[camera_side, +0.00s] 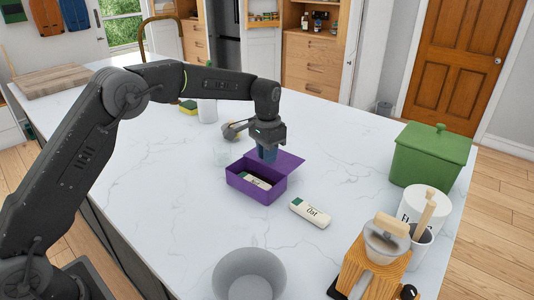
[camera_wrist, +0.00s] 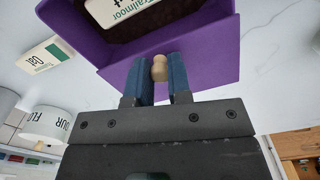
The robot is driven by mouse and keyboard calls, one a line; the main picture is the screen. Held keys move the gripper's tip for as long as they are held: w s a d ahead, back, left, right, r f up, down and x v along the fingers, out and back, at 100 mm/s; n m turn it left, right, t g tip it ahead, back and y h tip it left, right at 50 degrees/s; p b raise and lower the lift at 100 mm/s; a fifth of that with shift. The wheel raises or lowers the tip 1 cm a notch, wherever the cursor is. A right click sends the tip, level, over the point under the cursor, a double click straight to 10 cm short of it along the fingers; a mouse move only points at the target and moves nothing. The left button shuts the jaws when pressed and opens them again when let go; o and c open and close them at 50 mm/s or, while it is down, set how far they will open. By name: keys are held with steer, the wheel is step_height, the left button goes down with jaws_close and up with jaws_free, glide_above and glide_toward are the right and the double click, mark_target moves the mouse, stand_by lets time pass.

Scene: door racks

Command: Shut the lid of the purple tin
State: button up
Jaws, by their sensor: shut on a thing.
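The purple tin (camera_side: 262,192) stands on the white counter with its lid (camera_side: 290,160) open and tilted back on the far side. A wrapped bar (camera_side: 256,181) lies inside the tin, and its label also shows in the wrist view (camera_wrist: 117,10). My gripper (camera_side: 267,154) is at the lid, above the back of the tin. In the wrist view its blue fingers are shut on a pale, rounded knob (camera_wrist: 160,68) in front of the purple lid (camera_wrist: 210,66). The fingers hide the knob's sides.
An Oat bar (camera_side: 310,212) lies on the counter right of the tin. A green box (camera_side: 430,158), a white flour canister (camera_side: 421,205) and a wooden stand (camera_side: 372,268) occupy the right.

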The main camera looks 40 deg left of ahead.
steer(key=shift+s, duration=0.1)
jaws_close()
steer(key=s, duration=0.8)
steer(key=shift+d, duration=0.1)
steer(key=o, duration=0.7)
jaws_free()
steer(key=shift+o, duration=0.2)
step_height(320, 180, up, 14)
